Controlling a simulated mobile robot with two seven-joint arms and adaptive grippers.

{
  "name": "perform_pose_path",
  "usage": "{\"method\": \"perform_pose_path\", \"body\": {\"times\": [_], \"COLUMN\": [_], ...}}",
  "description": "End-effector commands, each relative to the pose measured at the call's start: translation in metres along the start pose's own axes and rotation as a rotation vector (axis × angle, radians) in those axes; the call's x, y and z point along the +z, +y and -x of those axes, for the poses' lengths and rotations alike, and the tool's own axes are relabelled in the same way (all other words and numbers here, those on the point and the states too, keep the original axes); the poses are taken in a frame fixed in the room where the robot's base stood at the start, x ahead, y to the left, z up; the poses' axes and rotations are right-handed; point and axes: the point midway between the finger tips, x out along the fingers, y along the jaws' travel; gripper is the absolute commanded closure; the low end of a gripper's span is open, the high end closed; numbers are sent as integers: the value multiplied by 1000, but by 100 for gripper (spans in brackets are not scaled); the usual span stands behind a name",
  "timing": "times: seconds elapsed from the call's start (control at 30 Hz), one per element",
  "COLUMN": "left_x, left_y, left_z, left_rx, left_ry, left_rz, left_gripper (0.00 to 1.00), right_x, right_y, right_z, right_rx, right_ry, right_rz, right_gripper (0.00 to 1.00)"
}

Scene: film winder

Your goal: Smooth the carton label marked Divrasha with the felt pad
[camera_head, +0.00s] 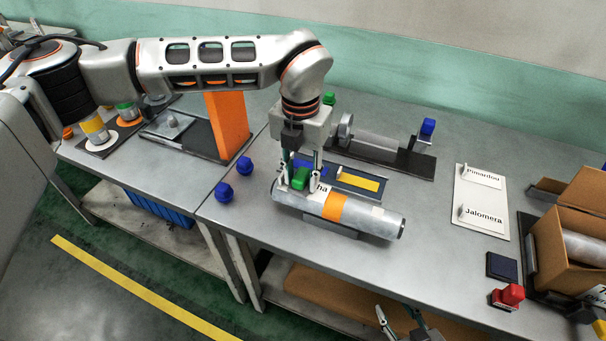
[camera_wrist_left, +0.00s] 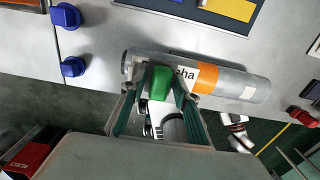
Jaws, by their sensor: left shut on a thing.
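A grey roll (camera_head: 365,217) with an orange band lies lengthwise on a low support. A white label (camera_head: 318,197) is on it left of the band; only its last letters, "ha", show in the head view, and the label (camera_wrist_left: 187,76) is partly covered in the left wrist view too. My left gripper (camera_head: 299,184) points down over the roll's left part, shut on a green block (camera_wrist_left: 160,83), apparently the felt pad. The block is at the label's left part; whether it touches cannot be told. My right gripper (camera_head: 398,315) is open and empty below the table's front edge.
Behind the roll are a dark tray with a yellow strip (camera_head: 360,182) and a winder stand (camera_head: 375,145). Two blue knobs (camera_head: 224,193) are left. A white board with labels (camera_head: 482,200), a dark pad (camera_head: 501,266), a red stamp (camera_head: 508,296) and an open carton (camera_head: 582,222) are right.

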Motion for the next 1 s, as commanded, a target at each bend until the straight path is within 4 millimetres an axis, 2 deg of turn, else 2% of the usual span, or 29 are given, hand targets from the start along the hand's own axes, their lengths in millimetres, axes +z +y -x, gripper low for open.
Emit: {"method": "perform_pose_path", "body": {"times": [1.0], "left_x": [-1], "left_y": [-14], "left_z": [0], "left_rx": [1], "left_ry": [3], "left_rz": [-1], "left_gripper": [91], "right_x": [3], "right_y": [0], "right_z": [-1], "right_rx": [-1], "right_ry": [-3], "right_rz": [0], "right_gripper": [60]}}
